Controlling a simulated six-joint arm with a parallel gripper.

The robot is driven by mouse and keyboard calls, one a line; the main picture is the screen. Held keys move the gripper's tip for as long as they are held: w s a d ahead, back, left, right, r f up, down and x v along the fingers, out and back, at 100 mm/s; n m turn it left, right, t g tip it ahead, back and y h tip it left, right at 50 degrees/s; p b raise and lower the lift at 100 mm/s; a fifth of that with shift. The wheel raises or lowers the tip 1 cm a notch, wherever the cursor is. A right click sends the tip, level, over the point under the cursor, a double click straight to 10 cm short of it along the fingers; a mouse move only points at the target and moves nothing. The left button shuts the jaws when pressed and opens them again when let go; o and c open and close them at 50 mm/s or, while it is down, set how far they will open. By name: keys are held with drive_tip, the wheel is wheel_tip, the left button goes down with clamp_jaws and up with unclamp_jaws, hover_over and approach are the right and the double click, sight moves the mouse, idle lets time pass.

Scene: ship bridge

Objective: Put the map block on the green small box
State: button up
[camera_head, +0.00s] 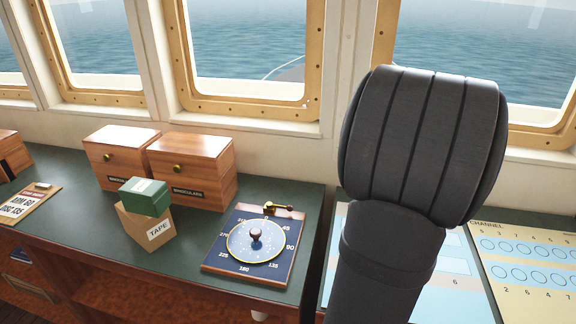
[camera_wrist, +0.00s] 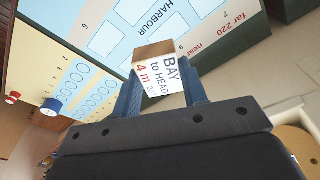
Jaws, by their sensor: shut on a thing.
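The green small box (camera_head: 145,197) sits on top of a brown cardboard box marked TAPE (camera_head: 148,228), left of centre on the dark green counter in the head view. My gripper (camera_wrist: 165,88) is shut on a small block in the wrist view, which I take as the map block (camera_wrist: 160,72). The block has a white face lettered "BAY to HEAD 4 m" and a brown cardboard-like side. Blue fingers stand on both sides of it. In the head view my dark arm hides the gripper and the block. The green box is not seen in the wrist view.
Two wooden binoculars boxes (camera_head: 191,170) stand behind the green box. A blue compass board (camera_head: 254,246) with a brass part lies to its right. A clipboard (camera_head: 28,203) lies at far left. Printed panels, one headed CHANNEL (camera_head: 522,262), lie at right. Windows rise behind.

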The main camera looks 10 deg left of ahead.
drive_tip(key=w+a+r+n, duration=0.1)
drive_tip(key=a+r+n, duration=0.15)
drive_tip(key=a, duration=0.95)
drive_tip(key=a+r+n+y, duration=0.15)
drive_tip(key=a+n, duration=0.25)
drive_tip(key=a, duration=0.8)
drive_tip(key=w+a+r+n, duration=0.1)
drive_tip(key=a+r+n, duration=0.2)
drive_tip(key=a, duration=0.9)
drive_tip(key=s+a+r+n, duration=0.25)
drive_tip(key=s+a, duration=0.25)
drive_tip(key=a, duration=0.4)
drive_tip(key=s+a+r+n, duration=0.1)
drive_tip(key=s+a+n, duration=0.3)
drive_tip(key=a, duration=0.6)
drive_tip(key=m, duration=0.1)
hover_over(151, 187)
drive_tip(key=d, duration=0.1)
drive_tip(key=shift+y, duration=0.25)
wheel_tip(151, 187, down, 6)
drive_tip(key=shift+f, duration=0.2)
drive_tip(key=shift+s+a+f, duration=0.15)
drive_tip(key=shift+a+f, duration=0.2)
drive_tip(key=shift+f, duration=1.85)
drive_tip(key=shift+f, duration=0.2)
drive_tip(key=o, duration=1)
drive_tip(key=shift+c, duration=0.2)
